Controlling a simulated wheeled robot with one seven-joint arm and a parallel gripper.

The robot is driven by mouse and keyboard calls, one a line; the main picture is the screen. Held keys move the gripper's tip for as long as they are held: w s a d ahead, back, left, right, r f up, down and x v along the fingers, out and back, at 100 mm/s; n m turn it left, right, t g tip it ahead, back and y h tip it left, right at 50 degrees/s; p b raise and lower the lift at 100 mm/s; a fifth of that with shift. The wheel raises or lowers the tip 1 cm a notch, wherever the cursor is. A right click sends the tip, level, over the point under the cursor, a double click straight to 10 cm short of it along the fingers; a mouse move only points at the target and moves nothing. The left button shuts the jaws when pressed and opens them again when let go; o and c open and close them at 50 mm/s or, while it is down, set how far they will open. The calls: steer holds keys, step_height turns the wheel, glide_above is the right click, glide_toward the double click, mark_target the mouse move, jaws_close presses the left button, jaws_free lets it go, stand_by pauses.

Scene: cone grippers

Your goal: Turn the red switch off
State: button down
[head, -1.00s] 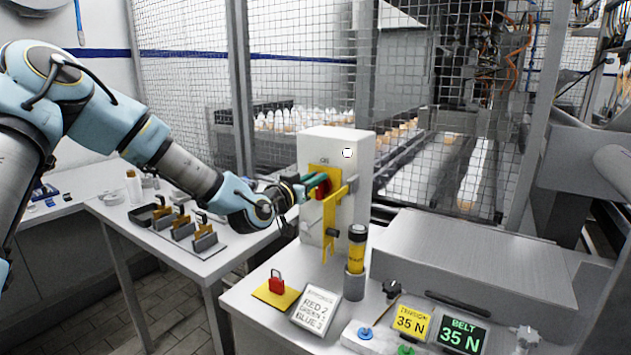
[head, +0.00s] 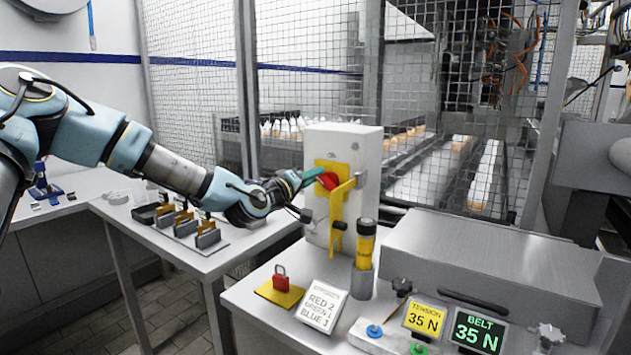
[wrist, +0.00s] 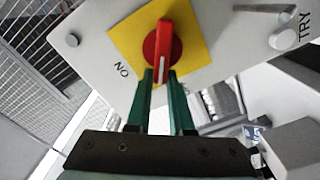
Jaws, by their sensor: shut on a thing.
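The red rotary switch (head: 329,181) sits on a yellow plate on the front of a white box (head: 352,143). Its handle is slanted in the head view. In the wrist view the red switch (wrist: 166,44) shows a white line along its handle, and the letters ON are printed at the plate's lower-left edge. My gripper (head: 317,175) reaches the switch from the left. In the wrist view the green fingers of my gripper (wrist: 161,76) are shut on the near end of the handle, one on each side.
A yellow bracket (head: 340,205) hangs on the box beside the switch. A red padlock (head: 281,279) on a yellow plate, a sign (head: 322,304) and a yellow cylinder in a grey holder (head: 365,243) stand in front. A mesh fence (head: 300,90) rises behind.

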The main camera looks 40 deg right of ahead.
steer(key=n+b, duration=0.1)
steer(key=n, duration=0.1)
steer(key=f+n, duration=0.1)
steer(key=n, duration=0.1)
steer(key=f+n+b, duration=0.1)
steer(key=n, duration=0.1)
steer(key=shift+s+f+n+b, duration=0.15)
steer(key=shift+s+n+b, duration=0.05)
steer(key=shift+n+b, duration=0.1)
steer(key=shift+s, duration=0.1)
stand_by(0.4)
steer(key=c, duration=0.9)
jaws_free()
steer(key=shift+o, duration=0.5)
steer(key=shift+r, duration=0.2)
steer(key=shift+w, duration=0.25)
